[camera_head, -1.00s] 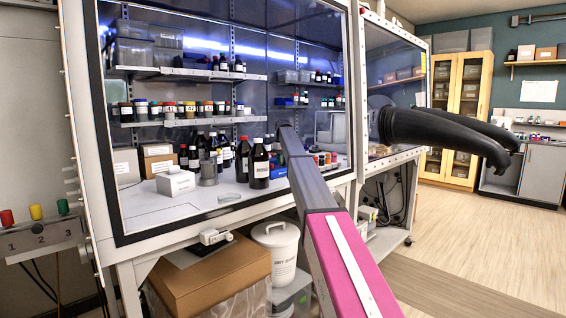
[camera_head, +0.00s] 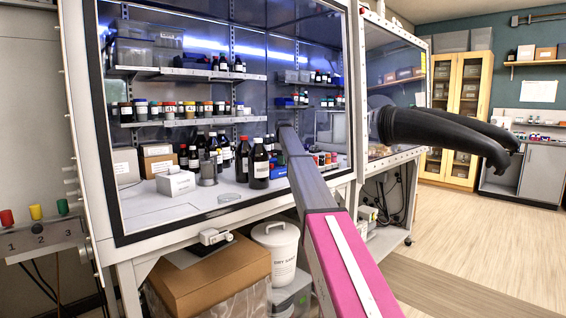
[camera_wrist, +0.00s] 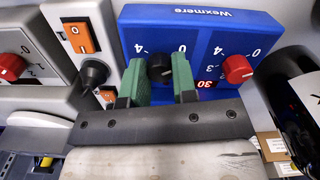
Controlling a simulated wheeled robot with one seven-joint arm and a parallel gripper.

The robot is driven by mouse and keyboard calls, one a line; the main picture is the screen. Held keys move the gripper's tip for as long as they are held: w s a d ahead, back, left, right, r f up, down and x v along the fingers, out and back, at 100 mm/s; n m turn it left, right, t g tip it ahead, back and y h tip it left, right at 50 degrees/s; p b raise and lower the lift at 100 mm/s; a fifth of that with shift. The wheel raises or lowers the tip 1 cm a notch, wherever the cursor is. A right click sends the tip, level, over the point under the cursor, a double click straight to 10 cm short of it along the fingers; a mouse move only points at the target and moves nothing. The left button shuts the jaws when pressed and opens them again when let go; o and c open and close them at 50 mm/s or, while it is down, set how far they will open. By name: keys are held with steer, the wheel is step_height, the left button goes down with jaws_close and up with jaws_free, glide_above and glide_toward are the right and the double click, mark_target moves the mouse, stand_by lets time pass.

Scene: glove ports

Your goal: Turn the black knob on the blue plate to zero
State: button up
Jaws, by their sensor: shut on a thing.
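The blue plate (camera_wrist: 215,45) fills the upper middle of the wrist view, with white "Wexmere" lettering and white scale numbers including 0 and 4. The black knob (camera_wrist: 160,67) sits on its left half. My gripper (camera_wrist: 161,74) has its two green fingers on either side of the knob, shut on it. The fingers hide the knob's sides and part of its scale, and I cannot make out where its pointer stands. A red knob (camera_wrist: 237,69) sits on the plate's right half.
Left of the plate are an orange rocker switch (camera_wrist: 78,36), a black knob-like part (camera_wrist: 95,72) and another red knob (camera_wrist: 11,67). A dark bottle (camera_wrist: 292,105) stands close at right. In the head view, bottles (camera_head: 259,163) stand inside the glass-fronted cabinet beside my arm.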

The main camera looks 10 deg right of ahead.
steer(key=o, duration=0.9)
steer(key=shift+o, duration=0.2)
step_height(320, 180, up, 11)
steer(key=shift+f, duration=0.1)
